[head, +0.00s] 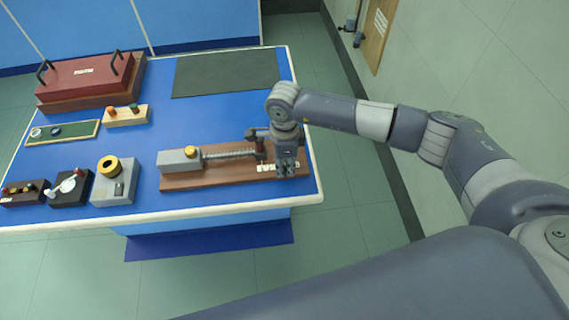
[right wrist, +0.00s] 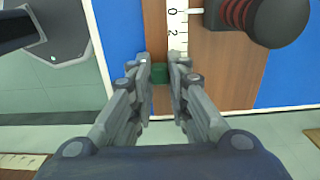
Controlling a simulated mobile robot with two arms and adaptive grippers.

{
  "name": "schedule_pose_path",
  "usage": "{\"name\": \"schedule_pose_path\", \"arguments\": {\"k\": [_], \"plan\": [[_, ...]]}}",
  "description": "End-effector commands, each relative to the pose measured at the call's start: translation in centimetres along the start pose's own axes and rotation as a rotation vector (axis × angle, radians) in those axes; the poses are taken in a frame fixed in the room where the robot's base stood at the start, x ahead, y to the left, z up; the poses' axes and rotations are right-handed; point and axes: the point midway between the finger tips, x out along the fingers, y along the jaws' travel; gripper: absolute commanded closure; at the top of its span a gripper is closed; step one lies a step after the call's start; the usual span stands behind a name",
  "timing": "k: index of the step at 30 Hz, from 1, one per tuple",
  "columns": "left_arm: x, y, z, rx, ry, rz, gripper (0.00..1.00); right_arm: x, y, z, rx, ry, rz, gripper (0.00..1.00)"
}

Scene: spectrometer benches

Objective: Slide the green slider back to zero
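The green slider (right wrist: 160,74) shows as a small green block between the fingertips of my right gripper (right wrist: 162,72) in the right wrist view. The fingers are close on both its sides, and the gripper looks shut on it. A white scale (right wrist: 177,25) with the marks 0 and 2 runs beside it; the slider is nearer the camera than the 2. In the head view my right gripper (head: 286,168) points down at the right end of the brown slider base (head: 215,181) and hides the slider there. My left gripper is not in view.
On the base stand a grey block (head: 180,160) with a yellow knob and a spring-like rod (head: 230,154). A grey box (head: 117,183), a small wooden block (head: 126,116) and a red case (head: 88,80) stand left. A dark mat (head: 225,72) lies behind. The table's right edge is close.

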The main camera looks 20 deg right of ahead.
Motion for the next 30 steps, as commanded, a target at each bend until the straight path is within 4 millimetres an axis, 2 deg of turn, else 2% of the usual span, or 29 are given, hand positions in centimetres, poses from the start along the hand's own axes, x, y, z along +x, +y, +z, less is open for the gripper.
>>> {"name": "schedule_pose_path", "arguments": {"k": [8, 15, 21, 30], "plan": [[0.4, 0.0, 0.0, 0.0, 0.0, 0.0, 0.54, 0.1, 0.0, 0.4, -0.001, -0.002, -0.001, 1.0], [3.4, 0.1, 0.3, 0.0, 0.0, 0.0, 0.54, 0.5, -0.1, 4.3, -0.004, -0.005, -0.004, 1.0], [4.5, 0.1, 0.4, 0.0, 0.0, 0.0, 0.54, 0.2, -0.1, 6.3, -0.002, -0.003, -0.002, 1.0], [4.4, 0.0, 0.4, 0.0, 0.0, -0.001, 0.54, -0.1, 0.0, 6.7, -0.002, -0.007, -0.001, 1.0]]}}
